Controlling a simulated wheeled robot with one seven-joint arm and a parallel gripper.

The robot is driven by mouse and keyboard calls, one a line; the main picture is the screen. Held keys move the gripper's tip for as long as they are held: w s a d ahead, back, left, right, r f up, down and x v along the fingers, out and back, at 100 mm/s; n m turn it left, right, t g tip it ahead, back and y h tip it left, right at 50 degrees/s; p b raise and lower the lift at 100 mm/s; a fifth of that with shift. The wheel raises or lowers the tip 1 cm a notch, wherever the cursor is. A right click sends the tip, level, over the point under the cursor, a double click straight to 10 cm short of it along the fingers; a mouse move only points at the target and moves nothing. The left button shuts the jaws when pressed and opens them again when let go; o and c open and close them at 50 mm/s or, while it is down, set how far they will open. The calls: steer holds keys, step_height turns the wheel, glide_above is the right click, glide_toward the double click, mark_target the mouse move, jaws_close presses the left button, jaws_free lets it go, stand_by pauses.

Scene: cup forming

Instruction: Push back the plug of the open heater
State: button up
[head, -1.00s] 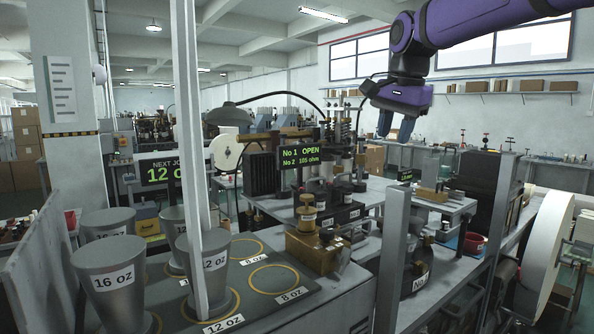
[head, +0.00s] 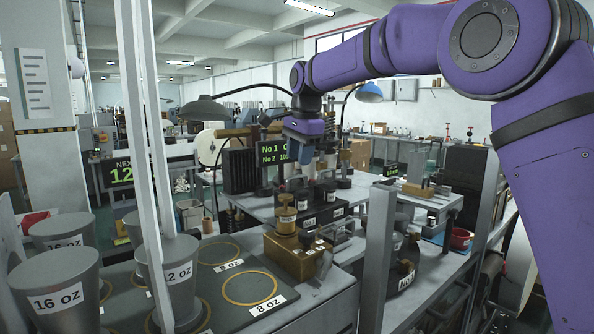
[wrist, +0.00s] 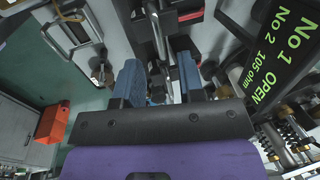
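In the wrist view the display (wrist: 272,50) reads "No 1 OPEN" and "No 2 105 ohm". A black block (head: 322,216) with small white labels sits on the bench, with short cylinders on top; the labels are too small to read. I cannot tell which part is the heater No 1 plug. My gripper (head: 303,150) hangs over the back of the bench near the display, above the block.
A brass fixture (head: 297,255) stands at the bench front. Grey cups (head: 60,290) stand on a dark mat at the left. White uprights (head: 150,130) and a grey post (head: 376,260) rise in the foreground.

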mark_target(298, 177)
steer(key=shift+w+a+f, duration=0.1)
steer(key=shift+w+f, duration=0.1)
steer(key=shift+f, duration=0.9)
steer(key=shift+w+a+f, duration=0.1)
steer(key=shift+w+f, duration=0.05)
steer(key=shift+f, duration=0.9)
jaws_close()
